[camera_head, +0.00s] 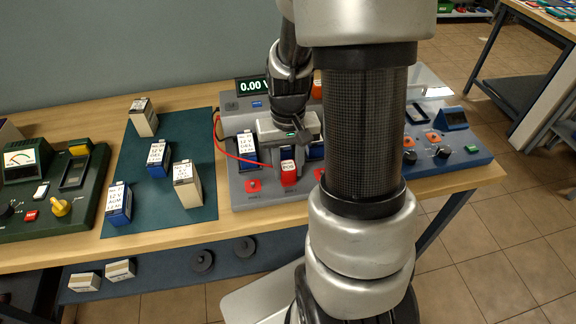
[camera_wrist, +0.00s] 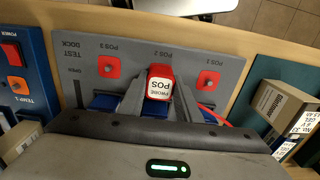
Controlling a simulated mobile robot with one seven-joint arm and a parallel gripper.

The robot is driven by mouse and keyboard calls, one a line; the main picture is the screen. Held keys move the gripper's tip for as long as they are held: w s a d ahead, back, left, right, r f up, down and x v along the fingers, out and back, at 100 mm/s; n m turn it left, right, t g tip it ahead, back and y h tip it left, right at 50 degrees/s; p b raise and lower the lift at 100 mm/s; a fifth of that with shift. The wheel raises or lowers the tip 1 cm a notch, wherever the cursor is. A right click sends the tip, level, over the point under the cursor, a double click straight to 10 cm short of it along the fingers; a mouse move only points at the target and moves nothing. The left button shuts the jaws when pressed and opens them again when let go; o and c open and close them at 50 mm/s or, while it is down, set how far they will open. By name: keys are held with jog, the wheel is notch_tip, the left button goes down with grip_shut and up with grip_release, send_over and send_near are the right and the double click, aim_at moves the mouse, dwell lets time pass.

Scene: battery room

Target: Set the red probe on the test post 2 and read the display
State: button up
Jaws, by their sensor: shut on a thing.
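My gripper (camera_head: 288,150) is shut on the red probe (camera_head: 288,173), which has a white "PROBE POS" label; the probe also shows between the fingers in the wrist view (camera_wrist: 160,84). It is over the POS 2 place of the grey test dock (camera_wrist: 75,42). The probe hides test post 2, so I cannot tell whether its tip touches. The red post at POS 3 (camera_wrist: 108,66) and the one at POS 1 (camera_wrist: 208,80) are bare. The display (camera_head: 253,86) reads 0.00 V. A red lead (camera_head: 233,157) loops at the dock's left side.
Blue cells (camera_head: 247,148) stand in the dock behind the posts. A green mat (camera_head: 200,130) with several cells lies left of the dock, then a green meter unit (camera_head: 70,205). A blue unit (camera_head: 470,158) with knobs stands at right. My arm hides part of the dock.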

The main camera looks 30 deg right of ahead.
aim_at(288, 166)
jog(key=shift+f+b, duration=0.45)
jog(key=shift+f, duration=0.15)
dwell(0.5)
jog(key=o, duration=0.9)
jog(key=shift+r+p, duration=4.3)
jog(key=shift+r, duration=1.2)
